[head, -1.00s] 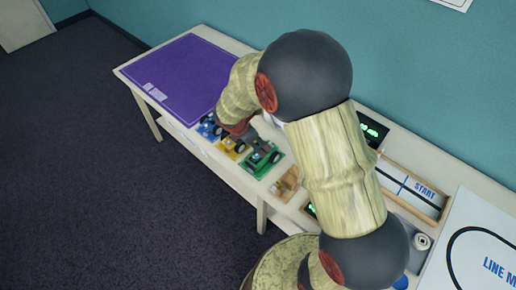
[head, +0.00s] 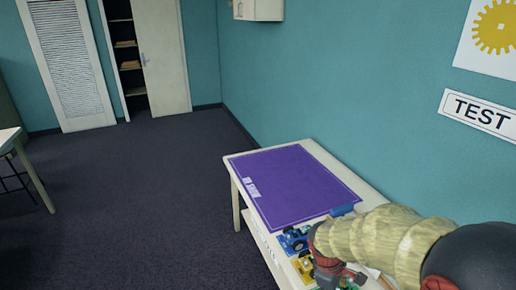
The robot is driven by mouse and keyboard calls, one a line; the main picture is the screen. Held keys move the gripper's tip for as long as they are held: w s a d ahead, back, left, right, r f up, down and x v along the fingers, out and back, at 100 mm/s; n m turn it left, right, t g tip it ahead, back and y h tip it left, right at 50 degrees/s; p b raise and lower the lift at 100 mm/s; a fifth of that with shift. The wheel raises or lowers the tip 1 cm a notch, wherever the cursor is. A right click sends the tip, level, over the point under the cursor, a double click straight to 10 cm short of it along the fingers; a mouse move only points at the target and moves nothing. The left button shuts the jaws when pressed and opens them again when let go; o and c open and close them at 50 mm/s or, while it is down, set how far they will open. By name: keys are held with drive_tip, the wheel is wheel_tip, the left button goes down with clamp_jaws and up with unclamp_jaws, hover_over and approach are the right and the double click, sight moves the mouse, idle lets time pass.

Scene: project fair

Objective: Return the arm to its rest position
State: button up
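My arm comes in from the lower right in the head view, and my gripper (head: 332,277) is at the bottom edge, over or beside the row of small cars. Its fingertips are too small and cut off to show whether they are open or shut. A blue car (head: 293,239) stands just left of the gripper, near the purple mat's front edge. A yellow car (head: 304,266) is below it, partly beside the gripper. Whether anything is held cannot be seen.
A purple mat (head: 290,185) marked "TO SHOW" lies bare on the white table (head: 234,172) against the teal wall. A small blue block (head: 342,210) is at its right corner. An open cabinet (head: 160,50) stands at the back; the dark floor left of the table is clear.

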drive_tip(key=s+a+r+m+t+y, duration=0.1)
drive_tip(key=s+r+m, duration=0.4)
drive_tip(key=r, duration=0.6)
drive_tip(key=s+a+r+m+t+y, duration=0.2)
drive_tip(key=s+a+r+m+t, duration=0.1)
drive_tip(key=s+r, duration=0.6)
wheel_tip(320, 180, up, 2)
drive_tip(key=m+t, duration=0.1)
drive_tip(key=m, duration=0.1)
drive_tip(key=shift+m+t, duration=0.3)
drive_tip(key=shift+t, duration=0.1)
drive_tip(key=shift+s+a, duration=0.1)
